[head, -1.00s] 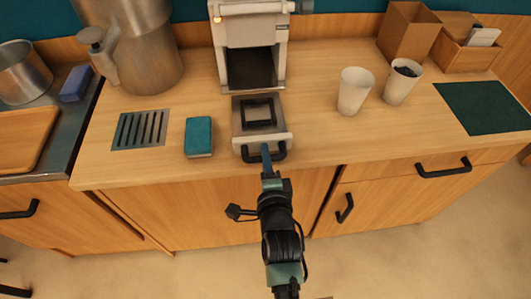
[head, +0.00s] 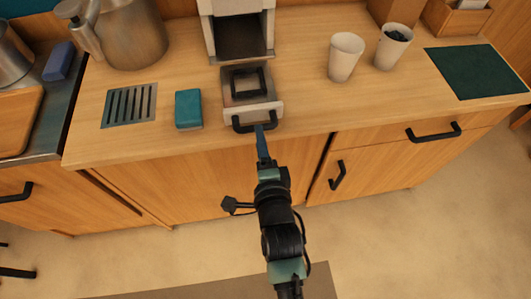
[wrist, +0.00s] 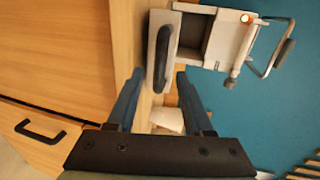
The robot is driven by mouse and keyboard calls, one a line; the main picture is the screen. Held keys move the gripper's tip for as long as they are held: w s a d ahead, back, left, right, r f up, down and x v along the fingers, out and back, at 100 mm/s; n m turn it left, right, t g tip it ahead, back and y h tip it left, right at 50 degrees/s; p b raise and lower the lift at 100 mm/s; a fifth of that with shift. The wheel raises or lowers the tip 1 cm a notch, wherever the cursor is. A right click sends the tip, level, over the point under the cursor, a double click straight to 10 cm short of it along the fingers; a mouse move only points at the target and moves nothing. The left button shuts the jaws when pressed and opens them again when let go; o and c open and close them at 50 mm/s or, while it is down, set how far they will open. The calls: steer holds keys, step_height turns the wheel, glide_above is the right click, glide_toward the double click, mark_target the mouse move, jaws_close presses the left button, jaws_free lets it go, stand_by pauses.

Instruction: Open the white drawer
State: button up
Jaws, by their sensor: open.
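The white drawer front (head: 262,110) with its black bar handle (head: 241,127) is at the low front of the white machine (head: 208,28). A grey surface with a black square frame lies behind the front; I cannot tell how far the drawer stands out. My gripper (head: 260,129) is at the handle, its tip overlapping it in the head view. In the wrist view my gripper (wrist: 159,75) is open, one blue finger on each side of the handle's near end. The handle (wrist: 167,55) shows against the white front (wrist: 152,42). I cannot tell whether the fingers touch it.
A teal sponge (head: 188,108) lies left of the drawer, beside a slotted grate (head: 129,106). A metal pot (head: 132,35) is farther back. Wooden cabinets with black handles are below.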

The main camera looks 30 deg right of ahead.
steer(key=v, duration=0.7)
steer(key=shift+s, duration=0.3)
steer(key=shift+a, duration=0.15)
steer(key=w+a+r+n+t+y+p, duration=0.15)
steer(key=w+r+n, duration=0.25)
steer(key=r, duration=0.7)
steer(key=w+a+r+n+t, duration=0.2)
steer(key=w+r+n+t, duration=0.1)
steer(key=r, duration=0.8)
steer(key=w+a+r+n+t+y+p, duration=0.15)
steer(key=w+r+n, duration=0.25)
steer(key=r, duration=0.7)
steer(key=s+a+r+n+t, duration=0.2)
steer(key=s+r+n, duration=0.1)
steer(key=r, duration=0.6)
steer(key=s+a+r+n+t+p, duration=0.1)
steer(key=s+a+r+n+t, duration=0.1)
steer(key=r, duration=0.7)
steer(key=s+a+r+n+t+y, duration=0.1)
steer(key=s+a+r+n+t, duration=0.1)
steer(key=r, duration=0.8)
steer(key=s+a+n, duration=0.1)
steer(key=s+n, duration=0.1)
steer(key=n, duration=0.1)
steer(key=shift+s+a+p, duration=0.35)
steer(key=shift+p, duration=0.05)
steer(key=shift+d, duration=0.15)
